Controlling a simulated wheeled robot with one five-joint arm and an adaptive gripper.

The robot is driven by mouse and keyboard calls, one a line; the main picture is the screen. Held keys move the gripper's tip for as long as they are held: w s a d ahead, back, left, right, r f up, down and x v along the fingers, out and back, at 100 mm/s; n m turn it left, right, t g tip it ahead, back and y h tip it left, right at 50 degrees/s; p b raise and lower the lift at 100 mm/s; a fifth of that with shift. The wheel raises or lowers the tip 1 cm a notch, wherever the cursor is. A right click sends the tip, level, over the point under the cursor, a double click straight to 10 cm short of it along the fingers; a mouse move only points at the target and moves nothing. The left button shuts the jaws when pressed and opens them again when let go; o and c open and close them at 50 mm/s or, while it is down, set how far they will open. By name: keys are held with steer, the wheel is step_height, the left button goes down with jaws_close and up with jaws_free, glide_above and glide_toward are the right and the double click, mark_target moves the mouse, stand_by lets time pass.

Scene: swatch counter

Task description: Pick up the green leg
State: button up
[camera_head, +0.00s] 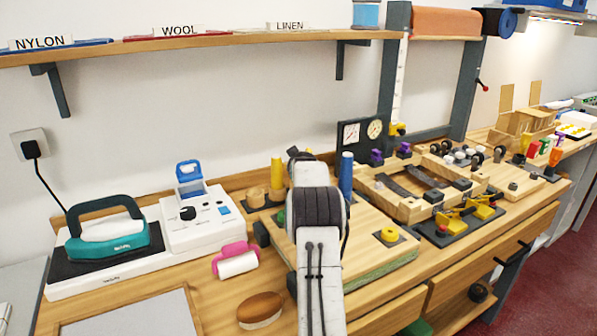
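I cannot clearly make out a green leg. A small bit of green (281,217) shows at the left edge of my arm, mostly hidden, and I cannot tell what it is. A yellow upright peg (277,175) stands left of my arm, and a blue upright peg (346,173) stands just right of it. My arm reaches over the wooden board (372,268) in the middle of the counter. My gripper is hidden behind the arm, so its fingers and anything in them do not show.
A teal iron (110,238), a white machine (200,222), a pink roller (236,258) and a brown-topped brush (260,308) are on the left. A shelf (200,42) runs above.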

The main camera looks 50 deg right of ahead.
steer(key=shift+c, duration=0.4)
steer(key=c, duration=1)
steer(key=shift+o, duration=0.2)
step_height(320, 180, up, 10)
steer(key=shift+p, duration=0.95)
